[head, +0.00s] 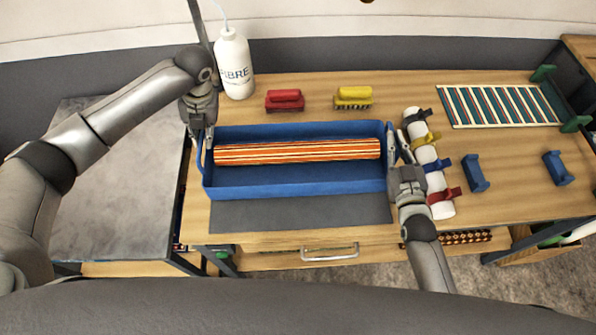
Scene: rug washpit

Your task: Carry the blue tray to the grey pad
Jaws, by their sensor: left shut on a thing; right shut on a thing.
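The blue tray (295,190) is in the middle of the head view, above the wooden table. A rolled orange, red and cream striped thing (297,151) lies in it lengthwise. The grey pad (300,214) shows along the tray's near side; the tray hides its far part. I cannot tell whether the tray touches the table or pad or hangs just above. My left gripper (201,140) is shut on the tray's left end. My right gripper (397,157) is shut on the tray's right end.
Behind the tray are a white bottle (235,66), a red brush (285,99) and a yellow brush (352,97). A white roll with coloured clamps (427,160) lies close to my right gripper. Blue blocks (474,173) and a striped rug (497,106) are further right.

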